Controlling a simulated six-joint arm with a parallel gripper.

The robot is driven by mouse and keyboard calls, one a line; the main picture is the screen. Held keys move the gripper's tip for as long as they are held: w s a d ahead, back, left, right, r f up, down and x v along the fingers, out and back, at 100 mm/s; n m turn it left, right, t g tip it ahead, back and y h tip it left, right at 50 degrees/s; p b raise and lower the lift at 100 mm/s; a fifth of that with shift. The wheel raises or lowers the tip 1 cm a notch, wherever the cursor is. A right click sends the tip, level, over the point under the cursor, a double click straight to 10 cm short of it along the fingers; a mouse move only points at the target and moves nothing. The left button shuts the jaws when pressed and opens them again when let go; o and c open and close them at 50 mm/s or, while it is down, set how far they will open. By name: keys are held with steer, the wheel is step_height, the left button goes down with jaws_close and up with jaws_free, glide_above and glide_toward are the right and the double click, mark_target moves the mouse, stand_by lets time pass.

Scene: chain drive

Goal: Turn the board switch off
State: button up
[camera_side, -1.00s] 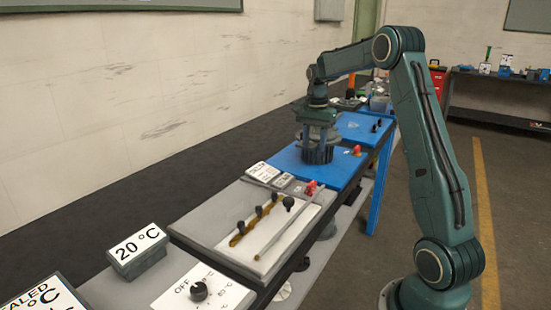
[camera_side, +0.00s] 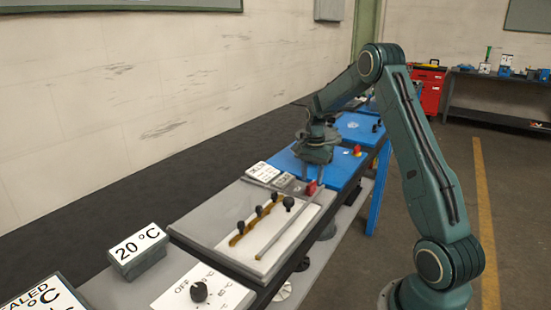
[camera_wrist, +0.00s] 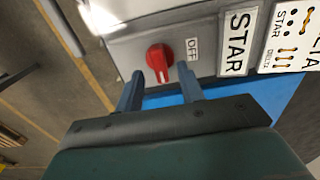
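The board switch is a red knob (camera_wrist: 159,57) on a grey panel in the wrist view, with its narrow grip pointing down toward my gripper. An OFF label (camera_wrist: 192,49) is to its right. In the side view the red switch (camera_side: 311,188) sits at the far end of the grey board (camera_side: 215,212). My gripper (camera_wrist: 160,72) is open, its two fingers apart on either side of the knob's lower end in the picture; I cannot tell whether they touch it. In the side view my gripper (camera_side: 314,173) is just above the switch, fingertips unclear.
A STAR label (camera_wrist: 238,40) and a diagram plate (camera_wrist: 291,38) lie right of the switch. Black-knobbed levers (camera_side: 265,208) stand on the near board. A blue board (camera_side: 345,170) with another red knob (camera_side: 357,150) lies beyond.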

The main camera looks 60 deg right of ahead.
steer(key=shift+f, duration=1)
steer(key=shift+c, duration=0.5)
jaws_close()
